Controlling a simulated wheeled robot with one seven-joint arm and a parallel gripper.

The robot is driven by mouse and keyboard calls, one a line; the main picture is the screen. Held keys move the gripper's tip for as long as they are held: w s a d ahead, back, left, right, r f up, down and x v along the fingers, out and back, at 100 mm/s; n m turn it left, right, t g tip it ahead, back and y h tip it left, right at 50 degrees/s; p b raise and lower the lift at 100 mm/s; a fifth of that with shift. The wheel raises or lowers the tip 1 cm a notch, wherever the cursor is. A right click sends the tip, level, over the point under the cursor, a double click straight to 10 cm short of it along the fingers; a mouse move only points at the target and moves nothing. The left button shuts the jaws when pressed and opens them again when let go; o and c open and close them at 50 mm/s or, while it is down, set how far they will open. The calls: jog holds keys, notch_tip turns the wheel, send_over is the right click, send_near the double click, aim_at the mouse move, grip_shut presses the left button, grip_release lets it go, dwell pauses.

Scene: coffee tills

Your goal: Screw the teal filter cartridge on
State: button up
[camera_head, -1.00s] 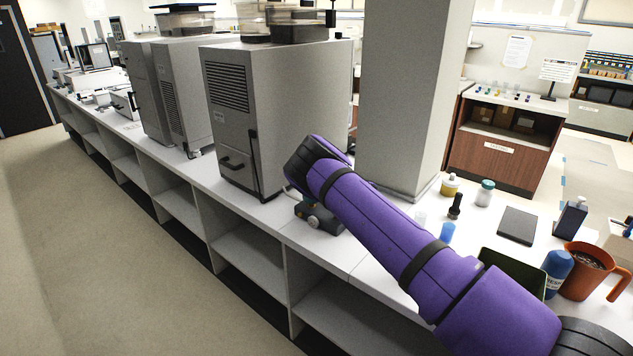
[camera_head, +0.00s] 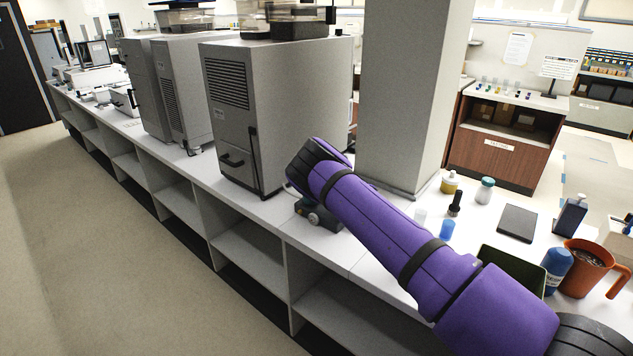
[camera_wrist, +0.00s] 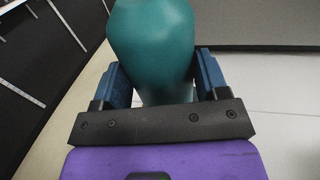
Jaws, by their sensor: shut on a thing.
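The teal filter cartridge (camera_wrist: 152,45) fills the upper middle of the wrist view. My gripper (camera_wrist: 160,82) is shut on it, with one blue finger on each side of the teal body. The cartridge's far end runs out of the top of the wrist view, so I cannot tell whether it touches a mount. In the head view my purple arm hides the cartridge. The arm's end is over the counter, just right of the grey machine. A dark grey fitting with a round knob (camera_head: 316,218) shows on the counter below my wrist; its upper part is hidden.
The grey machine (camera_head: 230,120) stands left of my wrist, and a square pillar (camera_head: 408,100) rises behind my arm. An orange jug (camera_head: 590,268), a blue bottle (camera_head: 557,268), a green tray (camera_head: 510,270), a blue cup (camera_head: 446,229) and small jars crowd the counter (camera_head: 375,270) to the right.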

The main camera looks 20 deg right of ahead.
jog(key=shift+f, duration=0.2)
jog(key=o, duration=1.5)
jog(key=shift+o, duration=0.2)
jog(key=shift+c, duration=0.4)
jog(key=shift+v, duration=4.5)
